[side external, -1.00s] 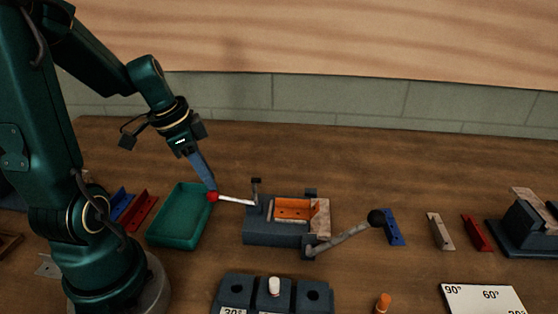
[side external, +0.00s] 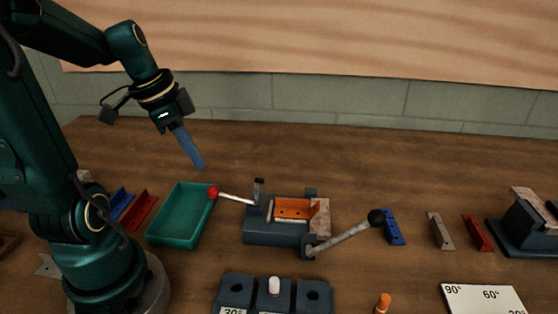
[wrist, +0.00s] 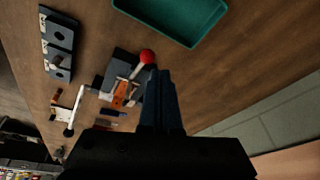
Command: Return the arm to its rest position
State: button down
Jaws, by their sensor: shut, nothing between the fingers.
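My gripper (side external: 199,164) is shut and empty, held above the table behind the green tray. In the wrist view its fingers (wrist: 160,75) are together, with nothing between them. Below it to the right is a dark grey fixture (side external: 270,238) with an orange bracket (side external: 293,209) inside. The red-knobbed lever (side external: 235,197) of the fixture extends left toward the tray, and my gripper is apart from its knob. The black-knobbed lever (side external: 345,240) extends right. The red knob also shows in the wrist view (wrist: 148,56), left of my fingers.
A green tray (side external: 180,238) is left of the fixture. Blue, grey and red brackets (side external: 438,232) lie to the right. A dark block with sockets (side external: 237,291) and an angle card (side external: 482,298) are in front. The table behind is clear.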

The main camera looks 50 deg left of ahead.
jog(key=s+d+r+n+t, duration=0.1)
jog(key=s+d+n, duration=0.1)
jog(key=d, duration=0.4)
jog(key=s+d+r+n+t, duration=0.1)
jog(key=s+d+n, duration=0.1)
jog(key=d, duration=0.5)
jog(key=shift+r+y, duration=0.15)
jog(key=shift+y, duration=0.15)
